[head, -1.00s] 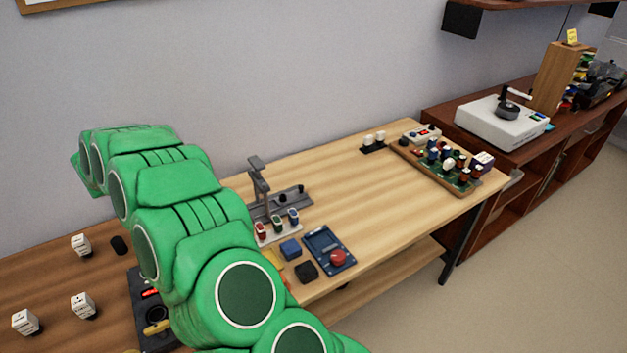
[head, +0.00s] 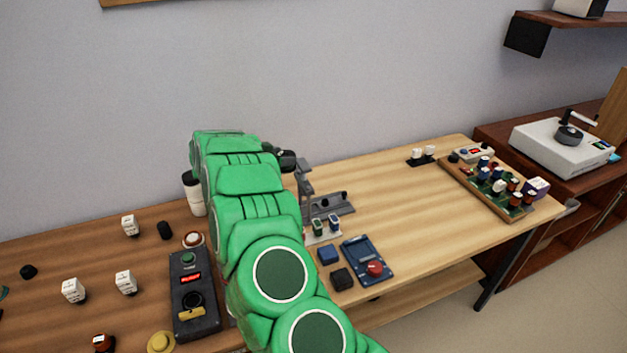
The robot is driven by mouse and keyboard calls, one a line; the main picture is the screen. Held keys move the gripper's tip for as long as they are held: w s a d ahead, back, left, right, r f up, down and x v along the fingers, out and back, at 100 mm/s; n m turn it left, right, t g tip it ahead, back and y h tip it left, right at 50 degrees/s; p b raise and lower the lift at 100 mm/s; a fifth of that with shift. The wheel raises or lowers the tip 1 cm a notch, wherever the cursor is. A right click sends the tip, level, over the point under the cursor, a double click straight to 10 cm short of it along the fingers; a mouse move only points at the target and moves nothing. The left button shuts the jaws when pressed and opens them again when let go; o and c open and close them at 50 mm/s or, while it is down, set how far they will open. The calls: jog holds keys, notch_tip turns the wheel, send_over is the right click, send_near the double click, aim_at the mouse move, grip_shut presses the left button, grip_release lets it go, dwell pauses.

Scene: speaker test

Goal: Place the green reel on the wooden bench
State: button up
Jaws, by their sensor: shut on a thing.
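My green arm reaches up from the bottom middle in the head view. A dark part of my gripper (head: 286,160) shows just past the arm's upper right end, in front of the wall. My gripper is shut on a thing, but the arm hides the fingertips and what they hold. I cannot make out the green reel anywhere. The light wooden bench (head: 420,225) runs from behind my arm to the right. A darker brown wooden surface (head: 90,255) lies to the left.
Near my arm on the bench are a grey stand (head: 325,204), small vials (head: 319,227) and a blue device with a red knob (head: 366,262). A crowded tray (head: 487,188) is at the right end. The bench's middle is clear. A control box (head: 192,290) stands left.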

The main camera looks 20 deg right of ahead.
jog(key=shift+f, duration=4.8)
jog(key=shift+f, duration=0.1)
jog(key=o, duration=1.1)
